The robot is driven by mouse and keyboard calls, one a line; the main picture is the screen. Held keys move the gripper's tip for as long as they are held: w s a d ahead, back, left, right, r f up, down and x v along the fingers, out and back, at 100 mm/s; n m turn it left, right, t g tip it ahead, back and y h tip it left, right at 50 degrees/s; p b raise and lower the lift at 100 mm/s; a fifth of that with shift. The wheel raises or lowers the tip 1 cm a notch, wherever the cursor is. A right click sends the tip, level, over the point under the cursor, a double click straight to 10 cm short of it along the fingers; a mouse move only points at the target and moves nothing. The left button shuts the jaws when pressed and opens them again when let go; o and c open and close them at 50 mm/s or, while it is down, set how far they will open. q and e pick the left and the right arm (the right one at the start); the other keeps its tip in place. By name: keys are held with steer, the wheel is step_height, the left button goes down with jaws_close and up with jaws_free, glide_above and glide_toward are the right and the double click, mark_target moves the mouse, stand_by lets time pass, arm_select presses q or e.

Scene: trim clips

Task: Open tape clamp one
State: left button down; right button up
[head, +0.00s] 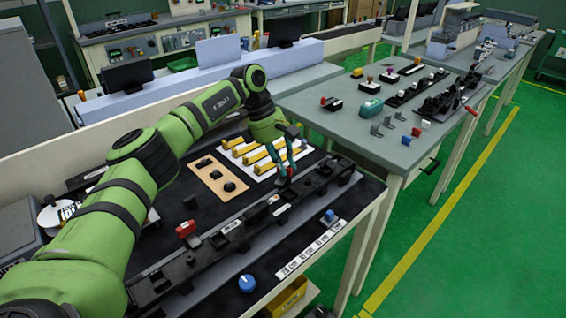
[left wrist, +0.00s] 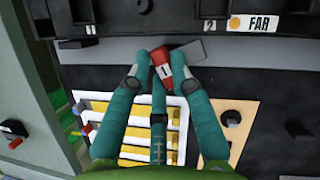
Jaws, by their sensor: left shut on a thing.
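Tape clamp one is a red handle marked "1" (left wrist: 164,72), seen in the left wrist view beside a dark grey plate (left wrist: 188,50) at the edge of the black rail. My left gripper (left wrist: 162,66) has teal fingers, shut on the red handle with a finger on each side. In the head view my left gripper (head: 288,162) reaches down at the far end of the rail (head: 265,222), and its fingers mostly hide the clamp. I cannot tell how far the clamp is open. My right gripper is not in view.
A second red-handled clamp (head: 186,228) stands nearer on the rail. A white board with yellow strips (head: 232,143) and a tan board with black knobs (head: 205,165) lie beside it. A blue knob (head: 247,283) is at the front. Another grey table (head: 345,130) stands beyond.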

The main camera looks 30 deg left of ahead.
arm_select(q)
steer(key=shift+w+m+g, duration=0.1)
steer(key=shift+m+g, duration=0.2)
steer(key=shift+m, duration=0.6)
steer(key=shift+r, duration=0.1)
steer(key=c, duration=1.1)
jaws_free()
steer(key=v, duration=0.7)
steer(key=shift+r, duration=0.25)
steer(key=shift+a, duration=0.1)
